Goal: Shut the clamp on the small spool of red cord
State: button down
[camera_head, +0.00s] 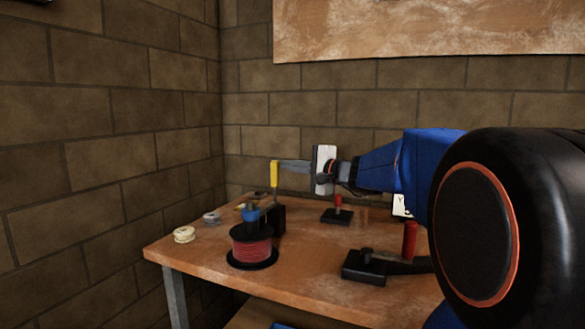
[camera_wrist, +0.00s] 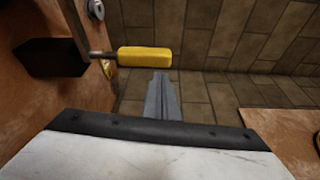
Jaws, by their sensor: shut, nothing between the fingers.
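The spool of red cord (camera_head: 252,248), with black flanges, stands on the wooden table near its left end. A blue part (camera_head: 250,215) sits at the top of the spool. The clamp's black body (camera_head: 278,220) is right behind it, and its yellow handle (camera_head: 274,174) points upright. My gripper (camera_head: 281,166) is shut and empty, level with the handle's upper part and just right of it. In the wrist view the yellow handle (camera_wrist: 145,56) lies just beyond my shut fingertips (camera_wrist: 161,76). I cannot tell whether they touch. The spool is not visible there.
A cream spool (camera_head: 184,235) and a grey spool (camera_head: 211,218) lie on the left of the table (camera_head: 310,270). Two red-handled clamps stand to the right, a small one (camera_head: 338,207) and a larger one (camera_head: 410,241). Brick walls (camera_head: 130,120) close off the left and back.

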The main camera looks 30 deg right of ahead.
jog(key=shift+s+a+r, duration=0.1)
jog(key=shift+s+a, duration=0.15)
jog(key=shift+a, duration=0.1)
dwell(0.3)
jog(key=s+d, duration=0.6)
jog(key=s, duration=0.1)
jog(key=shift+d, duration=0.2)
dwell(0.6)
